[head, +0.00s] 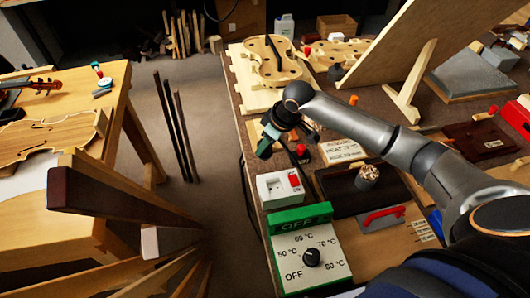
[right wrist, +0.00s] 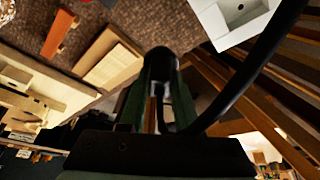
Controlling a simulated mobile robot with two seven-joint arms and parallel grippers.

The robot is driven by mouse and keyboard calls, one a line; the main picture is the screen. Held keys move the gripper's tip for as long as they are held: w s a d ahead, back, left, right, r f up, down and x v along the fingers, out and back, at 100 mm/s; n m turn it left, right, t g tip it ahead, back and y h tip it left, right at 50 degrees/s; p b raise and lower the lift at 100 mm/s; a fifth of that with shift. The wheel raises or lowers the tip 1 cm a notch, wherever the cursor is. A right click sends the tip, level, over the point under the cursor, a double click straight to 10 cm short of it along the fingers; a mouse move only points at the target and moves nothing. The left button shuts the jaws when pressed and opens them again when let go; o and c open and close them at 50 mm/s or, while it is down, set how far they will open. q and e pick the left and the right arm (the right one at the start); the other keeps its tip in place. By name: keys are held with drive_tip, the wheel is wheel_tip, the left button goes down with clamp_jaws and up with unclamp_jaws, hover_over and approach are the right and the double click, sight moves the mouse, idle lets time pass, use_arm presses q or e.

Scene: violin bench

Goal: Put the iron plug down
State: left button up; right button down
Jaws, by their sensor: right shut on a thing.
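My right gripper (head: 267,146) hangs over the left edge of the bench, behind the white switched socket box (head: 279,189). It is shut on a dark thing, the iron plug (right wrist: 160,64), which shows between the fingers in the right wrist view. A black cord runs from there to the upper right. The gripper (right wrist: 158,95) hides much of the plug, and I cannot tell whether the plug touches anything. The socket box also shows in the right wrist view (right wrist: 226,32), apart from the plug. My left gripper is not in view.
A green-topped temperature dial box (head: 308,250) stands at the bench's front left. A dark tray (head: 335,200), a red-handled tool (head: 383,217) and a labelled card (head: 342,150) lie nearby. A violin body (head: 272,62) lies behind. The floor (head: 205,135) is left of the bench.

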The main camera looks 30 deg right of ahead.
sight(265, 152)
drive_tip(key=shift+w+d+f, duration=0.2)
drive_tip(key=shift+w+f, duration=0.1)
drive_tip(key=shift+f, duration=0.05)
wheel_tip(265, 152, down, 2)
drive_tip(key=shift+f, duration=0.6)
drive_tip(key=shift+f, duration=0.1)
drive_tip(key=c, duration=0.6)
unclamp_jaws()
drive_tip(key=p+v, duration=0.1)
drive_tip(key=v, duration=1.1)
